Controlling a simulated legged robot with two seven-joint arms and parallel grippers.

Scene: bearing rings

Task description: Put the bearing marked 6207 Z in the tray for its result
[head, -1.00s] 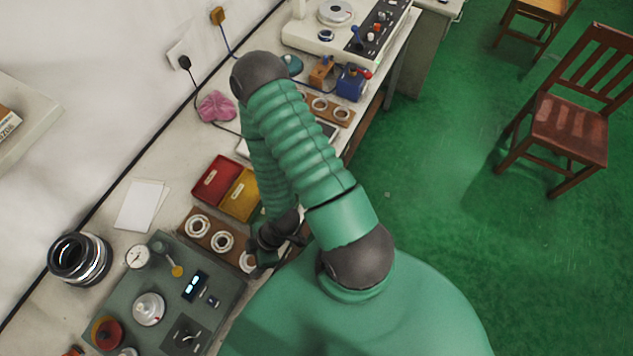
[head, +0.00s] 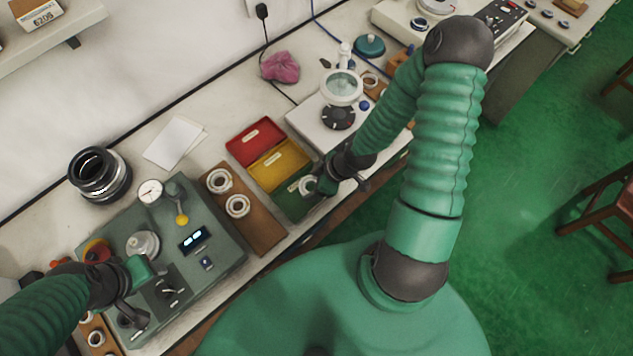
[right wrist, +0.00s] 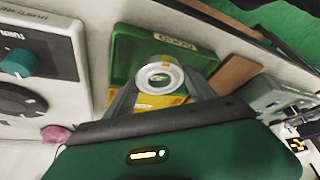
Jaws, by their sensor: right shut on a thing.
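My right gripper (head: 316,186) is shut on a bearing ring (head: 307,184), a pale metal ring. In the right wrist view the bearing (right wrist: 160,78) sits between the fingers, in front of the green tray (right wrist: 122,58) and the yellow tray (right wrist: 146,100). The green tray's label seems to read GOOD, upside down. In the head view the green tray (head: 288,205) is partly hidden by my right gripper. The yellow tray (head: 278,166) and red tray (head: 255,141) lie beyond it, empty. No marking on the bearing is readable. My left gripper (head: 132,318) is over the grey-green tester's front; its jaw state is unclear.
A wooden rack (head: 262,232) with two bearings lies left of the trays. The grey-green tester (head: 215,245) stands further left. A white device with a magnifier (head: 341,86) stands right of the trays. Black rings (head: 98,175), papers (head: 175,143) and a pink cloth (head: 280,67) lie behind.

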